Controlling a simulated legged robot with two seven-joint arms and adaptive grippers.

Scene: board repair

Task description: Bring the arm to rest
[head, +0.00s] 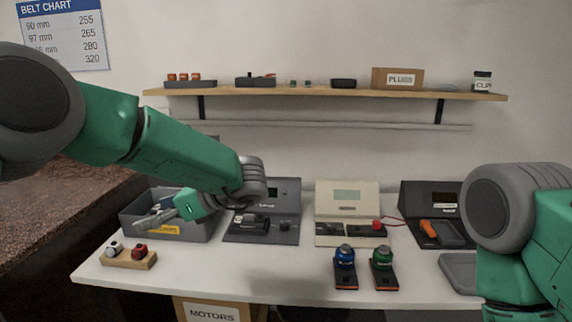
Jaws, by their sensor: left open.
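My left arm reaches in from the left across the picture. Its gripper (158,214) is open, over the grey bin (194,232) at the left of the white table. The fingers point left and down, and nothing shows between them. Part of the bin's inside is hidden behind the gripper. My right arm (515,215) shows at the right edge, bent downward; its gripper is out of view.
The white table (210,275) carries a dark grey device (287,190), a cream device (342,197), a black device (417,194), a blue-topped unit (345,268), a green-topped unit (383,267) and a wooden block (128,259). A shelf (330,94) spans the wall. The table's front middle is clear.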

